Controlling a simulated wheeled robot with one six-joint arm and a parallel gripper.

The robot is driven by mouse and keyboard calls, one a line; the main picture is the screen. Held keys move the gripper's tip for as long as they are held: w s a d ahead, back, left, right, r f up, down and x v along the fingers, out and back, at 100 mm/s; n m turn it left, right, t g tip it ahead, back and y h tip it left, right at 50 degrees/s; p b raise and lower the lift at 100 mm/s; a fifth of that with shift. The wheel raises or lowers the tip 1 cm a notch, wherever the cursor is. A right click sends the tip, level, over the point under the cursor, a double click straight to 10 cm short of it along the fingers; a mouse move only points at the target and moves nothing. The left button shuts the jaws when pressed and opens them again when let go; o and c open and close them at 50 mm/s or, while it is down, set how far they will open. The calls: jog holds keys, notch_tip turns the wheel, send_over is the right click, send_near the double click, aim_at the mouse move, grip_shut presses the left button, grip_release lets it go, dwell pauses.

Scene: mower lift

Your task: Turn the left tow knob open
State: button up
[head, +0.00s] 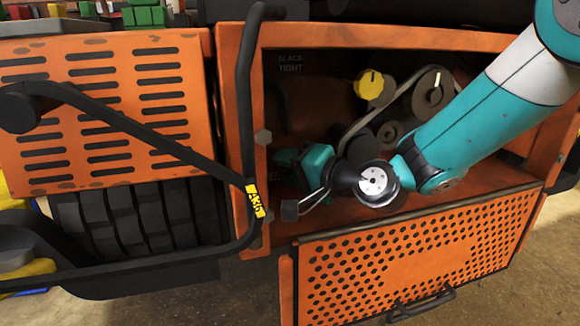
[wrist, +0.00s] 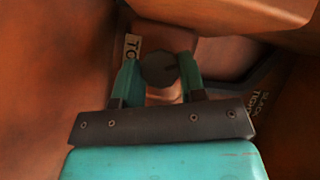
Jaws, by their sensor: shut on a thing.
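The left tow knob (wrist: 159,69) is a small dark round knob, seen in the wrist view inside the orange housing. My gripper (wrist: 160,75) has one teal finger on each side of it and is shut on it. A pale label with dark letters (wrist: 132,47) sits just behind the left finger. In the head view my gripper (head: 285,170) reaches left inside the open orange compartment, low near its left wall. The knob is hidden there behind my gripper and wrist, and its turn angle cannot be told.
A yellow knob (head: 374,84) and a belt with pulleys (head: 432,92) lie in the compartment to the right. A perforated orange door (head: 420,262) hangs open below. A black bar (head: 246,110) with a yellow tag stands at the compartment's left edge. A slotted orange panel (head: 105,110) is further left.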

jog(key=shift+r+p, duration=0.15)
jog(key=shift+p, duration=0.3)
jog(key=p, duration=0.1)
jog(key=n+h+p, duration=0.1)
jog(key=shift+r+n+p, duration=0.25)
jog(key=shift+n+p, duration=0.05)
jog(key=shift+p, duration=0.05)
jog(key=n+h+p, duration=0.2)
jog(key=p, duration=0.2)
jog(key=shift+a+r+g+p, duration=0.15)
jog(key=shift+g+p, duration=0.15)
jog(key=n+h+p, duration=0.2)
jog(key=shift+s+a+p, duration=0.1)
jog(key=shift+p, duration=0.2)
jog(key=shift+f+n+h+p, duration=0.2)
jog(key=shift+n+h+p, duration=0.2)
jog(key=shift+n+h, duration=0.55)
jog(key=shift+h, duration=0.25)
jog(key=o, duration=0.9)
